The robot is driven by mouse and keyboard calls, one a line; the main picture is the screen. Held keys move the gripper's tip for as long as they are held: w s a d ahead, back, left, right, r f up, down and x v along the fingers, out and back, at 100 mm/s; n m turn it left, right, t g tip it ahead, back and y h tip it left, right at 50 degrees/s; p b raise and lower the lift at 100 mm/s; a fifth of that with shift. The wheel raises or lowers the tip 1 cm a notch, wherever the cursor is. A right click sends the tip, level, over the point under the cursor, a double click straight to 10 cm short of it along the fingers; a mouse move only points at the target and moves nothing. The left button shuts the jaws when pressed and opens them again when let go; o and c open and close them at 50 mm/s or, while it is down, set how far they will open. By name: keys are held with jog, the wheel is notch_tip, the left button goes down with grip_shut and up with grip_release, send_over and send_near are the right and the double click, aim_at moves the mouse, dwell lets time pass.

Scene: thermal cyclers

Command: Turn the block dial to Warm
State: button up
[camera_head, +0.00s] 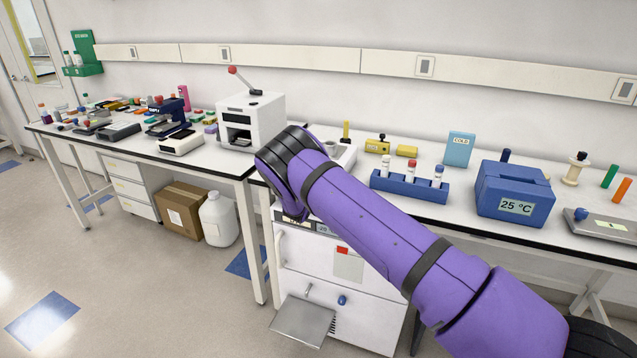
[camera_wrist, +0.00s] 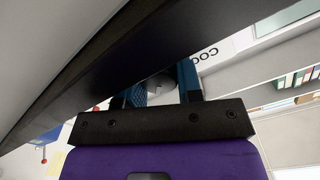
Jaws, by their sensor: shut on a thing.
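In the wrist view my gripper (camera_wrist: 162,92) has its two blue fingers on either side of a pale grey round knob (camera_wrist: 159,82), which looks like the dial. It is shut on it. The knob is mostly hidden by the fingers and the dark edge, and I cannot read its setting. In the head view my purple arm hides the gripper and the dial, in front of a white unit (camera_head: 320,258) under the bench.
A dark bench edge (camera_wrist: 95,75) runs close across the wrist view. On the bench stand a blue box reading 25 °C (camera_head: 512,190), a blue tube rack (camera_head: 408,187) and a white press with a red-knobbed lever (camera_head: 250,118). An open flap (camera_head: 303,321) sticks out low from the unit.

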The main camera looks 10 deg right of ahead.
dwell(0.4)
jog(key=o, duration=0.9)
jog(key=shift+s, duration=0.1)
jog(key=shift+f, duration=0.1)
